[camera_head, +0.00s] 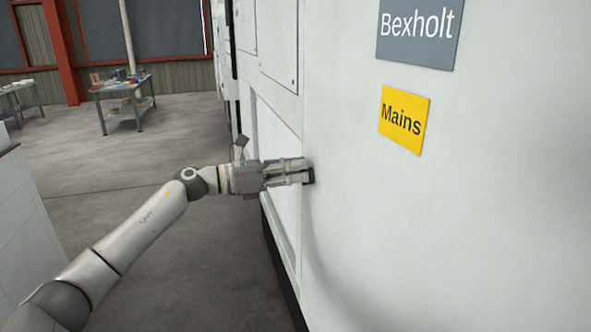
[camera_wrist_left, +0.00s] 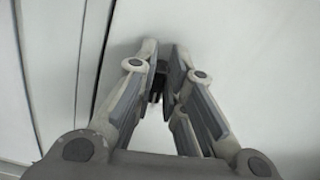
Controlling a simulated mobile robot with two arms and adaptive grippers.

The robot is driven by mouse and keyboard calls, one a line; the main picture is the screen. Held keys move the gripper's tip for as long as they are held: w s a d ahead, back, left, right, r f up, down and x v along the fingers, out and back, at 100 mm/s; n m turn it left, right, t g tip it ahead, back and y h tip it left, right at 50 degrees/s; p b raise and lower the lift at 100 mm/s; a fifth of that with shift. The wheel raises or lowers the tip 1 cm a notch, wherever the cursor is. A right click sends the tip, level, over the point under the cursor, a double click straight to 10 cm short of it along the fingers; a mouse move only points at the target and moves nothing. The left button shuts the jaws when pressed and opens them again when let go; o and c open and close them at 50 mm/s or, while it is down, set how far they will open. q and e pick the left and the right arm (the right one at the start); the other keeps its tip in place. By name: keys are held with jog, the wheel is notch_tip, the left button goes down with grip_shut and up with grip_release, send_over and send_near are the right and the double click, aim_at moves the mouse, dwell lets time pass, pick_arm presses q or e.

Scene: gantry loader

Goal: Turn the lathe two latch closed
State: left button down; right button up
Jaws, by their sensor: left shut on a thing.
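My left gripper (camera_head: 306,172) reaches in from the left to the white machine cabinet (camera_head: 480,220). Its fingers are shut on a small dark latch (camera_head: 311,176) on the cabinet face, mostly hidden behind the fingertips. In the left wrist view the two fingers of my left gripper (camera_wrist_left: 165,72) close in around the dark latch (camera_wrist_left: 157,84) against the white panel. The angle of the latch is hard to tell. My right gripper is not in view.
A grey "Bexholt" sign (camera_head: 418,28) and a yellow "Mains" sign (camera_head: 403,119) are on the cabinet above. A workbench with items (camera_head: 122,97) stands far back left. A white block (camera_head: 25,235) stands at the left edge. The floor between is clear.

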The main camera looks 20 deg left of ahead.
pick_arm(q)
jog(key=shift+w+a+f+n+p, duration=0.2)
jog(key=shift+n+p, duration=1.1)
jog(key=shift+n, duration=1.3)
jog(key=shift+w+a+f+n+p, duration=0.1)
jog(key=shift+w+f+n+p, duration=0.2)
jog(key=shift+n+p, duration=1.65)
jog(key=shift+w+a+f+n+p, duration=0.25)
jog(key=shift+n+p, duration=0.35)
jog(key=shift+n, duration=2.65)
jog(key=shift+s+d+f, duration=0.1)
jog(key=shift+s, duration=0.05)
jog(key=c, duration=1.5)
grip_release()
jog(key=v, duration=1.2)
